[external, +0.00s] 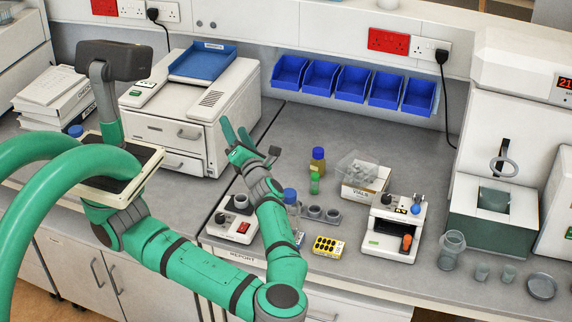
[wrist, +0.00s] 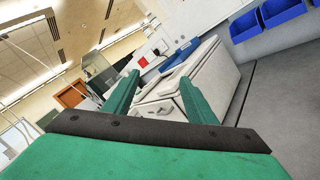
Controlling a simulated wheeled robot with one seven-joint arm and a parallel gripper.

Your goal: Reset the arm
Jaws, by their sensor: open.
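My green arm rises from the lower left of the external view and bends at an elbow near the bottom middle. My gripper (external: 234,130) is raised above the bench, in front of the white printer-like machine (external: 190,115). Its two green fingers are spread apart with nothing between them. In the wrist view the gripper (wrist: 157,88) also shows open and empty, and the white machine (wrist: 215,75) lies beyond the fingers. The wrist camera looks across the room at a tilt.
Blue bins (external: 352,84) line the wall. Glassware (external: 452,250) stands at right.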

